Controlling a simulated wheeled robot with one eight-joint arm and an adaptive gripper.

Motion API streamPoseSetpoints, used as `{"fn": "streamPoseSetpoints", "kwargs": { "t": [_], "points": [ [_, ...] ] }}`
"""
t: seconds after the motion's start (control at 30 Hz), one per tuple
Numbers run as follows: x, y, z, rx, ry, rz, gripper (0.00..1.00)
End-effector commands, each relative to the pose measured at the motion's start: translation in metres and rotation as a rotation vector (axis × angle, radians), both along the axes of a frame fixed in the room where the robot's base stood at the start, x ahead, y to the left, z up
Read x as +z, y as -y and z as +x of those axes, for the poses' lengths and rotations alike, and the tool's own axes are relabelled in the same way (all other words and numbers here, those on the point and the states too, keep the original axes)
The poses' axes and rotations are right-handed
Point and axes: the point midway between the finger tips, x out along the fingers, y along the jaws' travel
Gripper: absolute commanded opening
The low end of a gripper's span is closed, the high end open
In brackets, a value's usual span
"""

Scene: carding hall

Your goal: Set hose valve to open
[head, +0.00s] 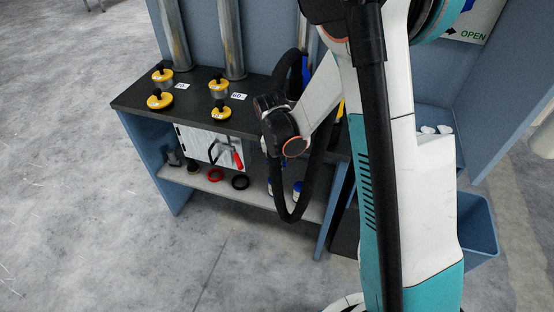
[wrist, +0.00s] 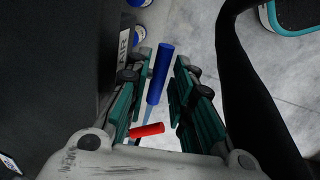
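My gripper (wrist: 163,62) is open in the wrist view, with its teal-padded fingers apart. A blue handle (wrist: 160,68) with a thinner shaft shows between the fingers; I cannot tell whether it lies level with them or beyond them. A short red piece (wrist: 148,130) shows near the shaft's lower end. Which of these belongs to the hose valve is not clear. An "AIR" label (wrist: 123,45) is on the dark surface at left. In the head view, a sign (head: 474,30) reads "OPEN" with an arrow. My arm hides the gripper and any valve there.
A dark bench top (head: 195,105) carries yellow-topped weights (head: 162,75). A blue bin (head: 480,225) stands at right. The floor at left is clear.

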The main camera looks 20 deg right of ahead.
Motion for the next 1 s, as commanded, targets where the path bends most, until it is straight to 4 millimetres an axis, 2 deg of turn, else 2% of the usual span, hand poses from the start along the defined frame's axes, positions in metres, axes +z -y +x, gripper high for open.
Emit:
{"fn": "streamPoseSetpoints", "kwargs": {
  "t": [0.07,0.17,0.43,0.77,1.0],
  "points": [
    [0.0,0.0,0.0,0.0,0.0,0.0,0.22],
    [0.0,0.0,0.0,0.0,0.0,0.0,0.0],
    [0.0,-0.003,-0.004,0.0,0.0,0.0,0.0],
    [0.0,-0.037,-0.049,0.002,0.0,0.001,0.0],
    [0.0,-0.039,-0.053,0.0,-0.003,0.003,0.0]
  ]
}}
